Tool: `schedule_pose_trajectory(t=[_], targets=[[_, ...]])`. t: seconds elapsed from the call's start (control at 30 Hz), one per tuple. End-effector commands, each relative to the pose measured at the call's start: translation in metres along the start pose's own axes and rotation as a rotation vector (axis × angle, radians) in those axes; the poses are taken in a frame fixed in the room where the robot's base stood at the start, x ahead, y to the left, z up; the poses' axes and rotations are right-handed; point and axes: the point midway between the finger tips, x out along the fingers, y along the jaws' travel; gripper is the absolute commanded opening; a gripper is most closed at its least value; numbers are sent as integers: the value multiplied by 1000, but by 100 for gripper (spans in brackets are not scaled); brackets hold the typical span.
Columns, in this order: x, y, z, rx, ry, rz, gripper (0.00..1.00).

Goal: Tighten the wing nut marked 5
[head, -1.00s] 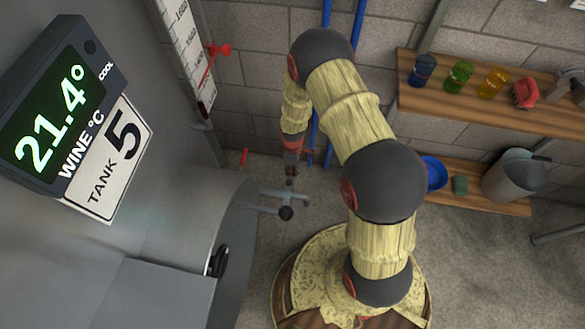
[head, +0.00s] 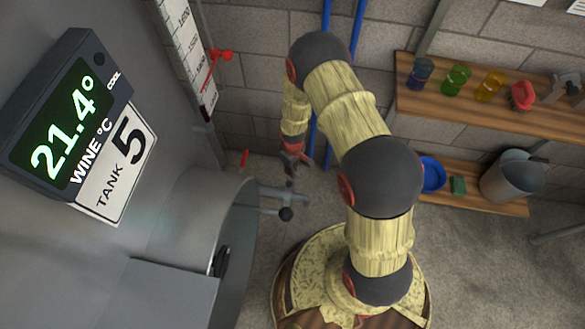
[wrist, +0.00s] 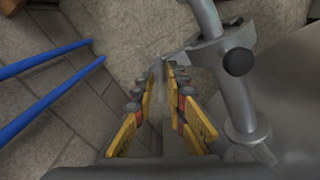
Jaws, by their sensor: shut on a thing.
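My gripper (head: 292,170) points down beside the tank's round door collar, close to a grey metal clamp arm (head: 268,193) with a black ball knob. In the wrist view my gripper's yellow-sided fingers (wrist: 165,68) are drawn together on a narrow grey metal piece (wrist: 159,82). It looks like the wing nut, mostly hidden by the fingers; no number on it can be read. The clamp arm (wrist: 233,92) and its black knob (wrist: 238,62) stand just right of the fingers. The tank's sign (head: 116,165) reads TANK 5.
The grey tank (head: 175,240) and its collar fill the left. Blue pipes (head: 320,130) run up the block wall behind my gripper. Shelves (head: 440,103) with coloured jars and a lower shelf with a bucket (head: 512,180) are at right.

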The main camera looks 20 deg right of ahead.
Motion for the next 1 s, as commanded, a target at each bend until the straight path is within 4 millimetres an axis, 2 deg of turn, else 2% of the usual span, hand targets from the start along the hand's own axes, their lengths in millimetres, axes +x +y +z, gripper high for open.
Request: schedule_pose_trajectory(t=[0.7, 1.0], targets=[[2, -2, 2, 678, -4, -1, 0], [2, -2, 2, 917, -5, -1, 0]])
